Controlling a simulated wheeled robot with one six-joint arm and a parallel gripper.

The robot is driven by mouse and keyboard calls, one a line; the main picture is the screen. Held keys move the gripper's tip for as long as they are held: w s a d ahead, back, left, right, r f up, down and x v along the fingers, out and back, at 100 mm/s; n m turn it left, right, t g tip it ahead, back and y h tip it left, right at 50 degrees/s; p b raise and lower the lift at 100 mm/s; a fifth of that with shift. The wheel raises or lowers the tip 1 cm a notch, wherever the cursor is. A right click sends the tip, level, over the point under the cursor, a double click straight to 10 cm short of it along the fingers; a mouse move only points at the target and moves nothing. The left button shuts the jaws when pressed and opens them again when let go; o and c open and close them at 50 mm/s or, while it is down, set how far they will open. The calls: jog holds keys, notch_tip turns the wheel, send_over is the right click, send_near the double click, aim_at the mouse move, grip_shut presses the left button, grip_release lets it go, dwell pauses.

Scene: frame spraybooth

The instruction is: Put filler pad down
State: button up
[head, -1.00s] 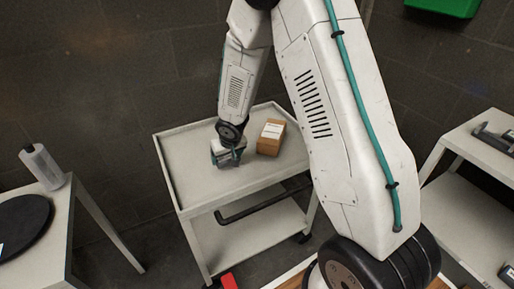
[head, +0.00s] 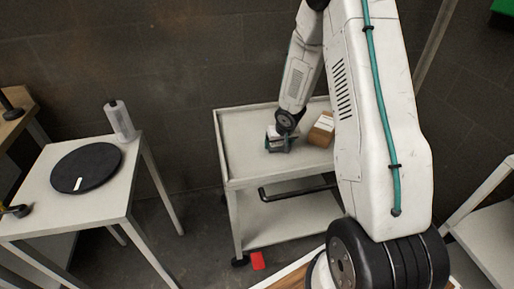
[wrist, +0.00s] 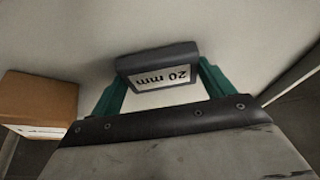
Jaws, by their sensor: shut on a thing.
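The filler pad (wrist: 157,58) is a dark grey block with a white label reading "20 mm". In the wrist view it sits between the green fingers of my gripper (wrist: 160,82), which is shut on it. In the head view my gripper (head: 279,146) is low over the top shelf of a light grey cart (head: 240,160), left of a cardboard box. The pad is mostly hidden there by the gripper. I cannot tell whether the pad touches the shelf.
The cardboard box (head: 322,130) with a white label stands close by on the cart; it also shows in the wrist view (wrist: 38,101). The shelf's left part is bare. A table at left holds a black disc (head: 87,167) and a white bottle (head: 120,120).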

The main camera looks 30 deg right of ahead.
jog(key=shift+f, duration=0.2)
jog(key=o, duration=0.9)
jog(key=shift+w, duration=0.1)
